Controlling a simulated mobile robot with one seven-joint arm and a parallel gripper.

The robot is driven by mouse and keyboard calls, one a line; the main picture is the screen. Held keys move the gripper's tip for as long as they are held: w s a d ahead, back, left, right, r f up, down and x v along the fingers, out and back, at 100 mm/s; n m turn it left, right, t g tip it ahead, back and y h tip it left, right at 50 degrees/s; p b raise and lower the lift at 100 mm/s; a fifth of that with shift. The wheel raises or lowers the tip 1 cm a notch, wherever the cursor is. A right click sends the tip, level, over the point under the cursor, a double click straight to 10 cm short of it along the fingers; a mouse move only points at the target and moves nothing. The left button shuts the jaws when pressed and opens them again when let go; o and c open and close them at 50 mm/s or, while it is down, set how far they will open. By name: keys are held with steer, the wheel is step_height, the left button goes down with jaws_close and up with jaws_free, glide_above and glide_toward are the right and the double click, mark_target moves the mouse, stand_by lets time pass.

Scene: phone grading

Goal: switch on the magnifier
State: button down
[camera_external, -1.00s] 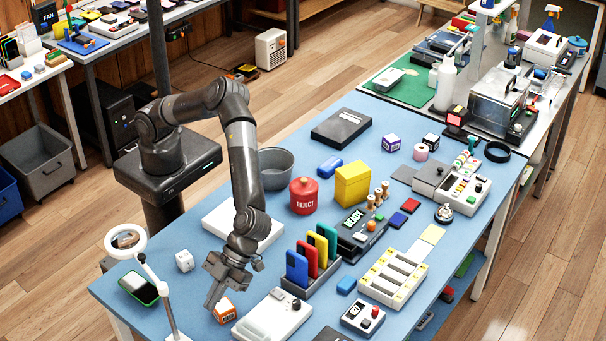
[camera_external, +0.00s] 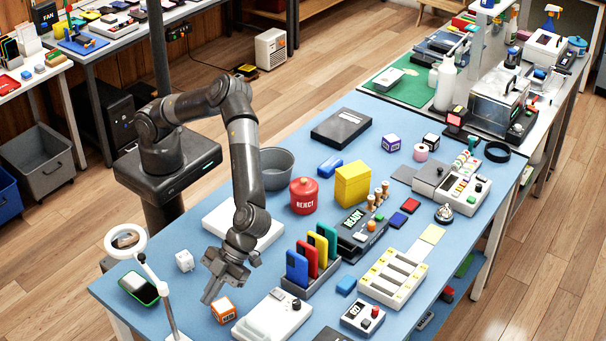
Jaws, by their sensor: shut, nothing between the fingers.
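The magnifier (camera_external: 126,241) stands at the near left corner of the blue table. It has a white ring head on a thin white stem (camera_external: 158,292), and its foot is near the bottom edge of the picture. I cannot make out a switch on it, or whether it is lit. My gripper (camera_external: 207,300) points down, to the right of the magnifier's stem and apart from it. Its fingers are shut and empty. An orange cube (camera_external: 223,309) lies just right of the fingertips.
A phone in a green-edged tray (camera_external: 139,288) lies below the ring head. A white device (camera_external: 272,318) and a rack of coloured phones (camera_external: 312,277) stand to the right. Bare blue table lies between the stem and my gripper.

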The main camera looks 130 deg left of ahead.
steer(key=x, duration=1)
steer(key=shift+s+a, duration=0.1)
step_height(320, 180, down, 2)
steer(key=shift+s+a+f, duration=0.1)
steer(key=shift+f, duration=0.1)
steer(key=shift+s+f, duration=0.1)
steer(key=shift+f, duration=0.65)
steer(key=shift+s+f, duration=0.15)
steer(key=shift+f, duration=0.1)
steer(key=shift+w+r, duration=0.15)
steer(key=shift+w, duration=0.65)
steer(key=shift+r, duration=0.1)
